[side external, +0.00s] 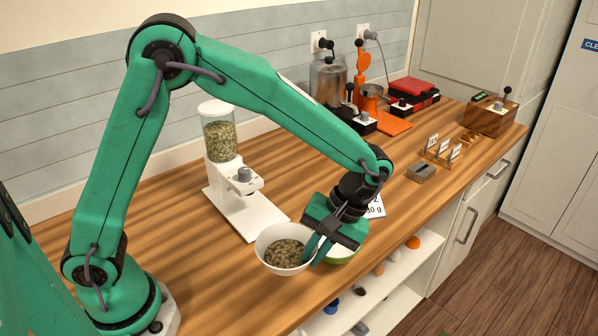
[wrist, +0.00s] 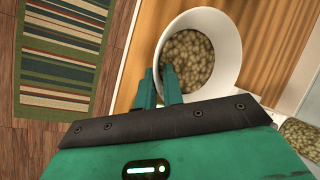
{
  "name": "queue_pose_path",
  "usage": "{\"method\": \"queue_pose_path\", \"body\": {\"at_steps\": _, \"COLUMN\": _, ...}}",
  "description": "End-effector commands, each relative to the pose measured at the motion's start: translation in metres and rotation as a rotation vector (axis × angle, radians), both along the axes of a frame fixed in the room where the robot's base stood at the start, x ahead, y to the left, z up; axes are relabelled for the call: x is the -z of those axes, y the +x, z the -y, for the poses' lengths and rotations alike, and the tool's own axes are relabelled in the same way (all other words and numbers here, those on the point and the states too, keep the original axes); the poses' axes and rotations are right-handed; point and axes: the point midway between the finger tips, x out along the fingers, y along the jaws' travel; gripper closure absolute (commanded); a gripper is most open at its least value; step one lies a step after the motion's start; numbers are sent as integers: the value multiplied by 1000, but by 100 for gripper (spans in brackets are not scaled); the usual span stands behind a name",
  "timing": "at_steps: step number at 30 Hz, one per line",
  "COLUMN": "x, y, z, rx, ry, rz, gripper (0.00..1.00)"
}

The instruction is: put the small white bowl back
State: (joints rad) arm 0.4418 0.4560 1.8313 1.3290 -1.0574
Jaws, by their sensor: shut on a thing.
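The small white bowl (side external: 284,231) holds brownish-green pellets and is near the front edge of the wooden counter, in front of the dispenser. My gripper (side external: 317,248) is shut on the bowl's right rim in the side view. In the wrist view, the fingers (wrist: 169,86) pinch the left rim of the white bowl (wrist: 228,70). The bowl looks about level. I cannot tell whether its base touches the counter. A green-sided bowl (side external: 343,254) with a pale inside is partly hidden behind my gripper.
A white dispenser (side external: 247,214) with a jar of pellets stands behind the bowl. A card (side external: 376,208) is just beyond my gripper. A metal block (side external: 421,172), label stands and a wooden box (side external: 489,118) are farther right. Shelves (side external: 398,268) lie below the front edge. The counter's left part is clear.

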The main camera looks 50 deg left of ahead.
Motion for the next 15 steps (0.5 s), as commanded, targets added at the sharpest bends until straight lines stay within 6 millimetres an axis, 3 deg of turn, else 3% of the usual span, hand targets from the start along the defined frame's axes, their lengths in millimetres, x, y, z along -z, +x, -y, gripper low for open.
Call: {"method": "queue_pose_path", "body": {"at_steps": 15, "x": 39, "y": 0, "z": 0, "rx": -1, "ry": 0, "rz": -2, "gripper": 100}}
